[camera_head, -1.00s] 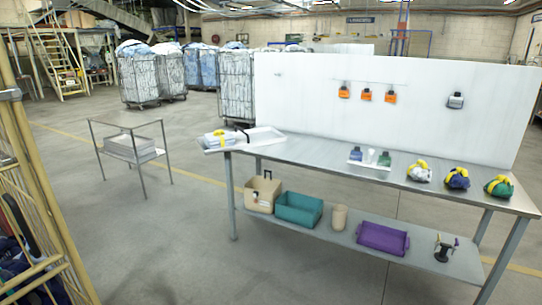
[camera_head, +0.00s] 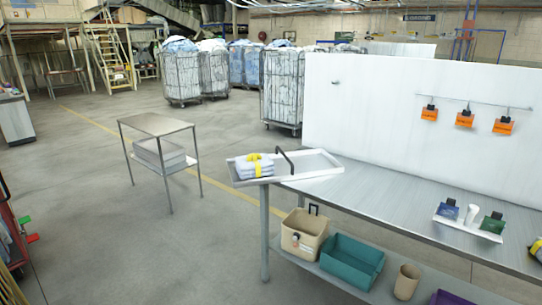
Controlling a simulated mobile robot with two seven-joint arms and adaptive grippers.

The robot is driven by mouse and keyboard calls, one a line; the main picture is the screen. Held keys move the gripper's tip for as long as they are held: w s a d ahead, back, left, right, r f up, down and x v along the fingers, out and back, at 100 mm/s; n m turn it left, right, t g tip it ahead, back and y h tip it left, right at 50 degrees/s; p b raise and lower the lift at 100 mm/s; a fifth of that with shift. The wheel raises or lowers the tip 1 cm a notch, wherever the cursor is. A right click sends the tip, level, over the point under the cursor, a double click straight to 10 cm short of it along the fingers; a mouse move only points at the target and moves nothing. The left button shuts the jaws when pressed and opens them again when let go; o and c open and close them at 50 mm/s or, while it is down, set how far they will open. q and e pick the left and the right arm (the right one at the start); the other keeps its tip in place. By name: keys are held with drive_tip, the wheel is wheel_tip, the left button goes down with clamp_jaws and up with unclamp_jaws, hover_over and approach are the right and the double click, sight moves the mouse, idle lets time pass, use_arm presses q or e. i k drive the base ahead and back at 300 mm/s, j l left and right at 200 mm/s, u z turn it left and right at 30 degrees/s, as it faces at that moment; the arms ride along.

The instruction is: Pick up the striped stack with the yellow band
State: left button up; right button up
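The striped stack (camera_head: 249,171) with the yellow band (camera_head: 266,163) lies in the left part of a shallow white tray (camera_head: 312,163). The tray rests on the left end of the long metal table, and its left end reaches past the table's edge. A dark curved handle or bar (camera_head: 284,157) rises beside the stack on its right. Nothing is touching the stack. Neither of my grippers shows in the head view.
A small metal side table (camera_head: 157,124) stands left. Open floor lies in front.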

sight(253, 165)
drive_tip(key=i+j+z, duration=0.25)
drive_tip(key=i, duration=0.15)
drive_tip(key=i+j+z, duration=0.2)
drive_tip(key=i, duration=0.25)
drive_tip(key=i+j+z, duration=0.25)
drive_tip(key=i, duration=0.15)
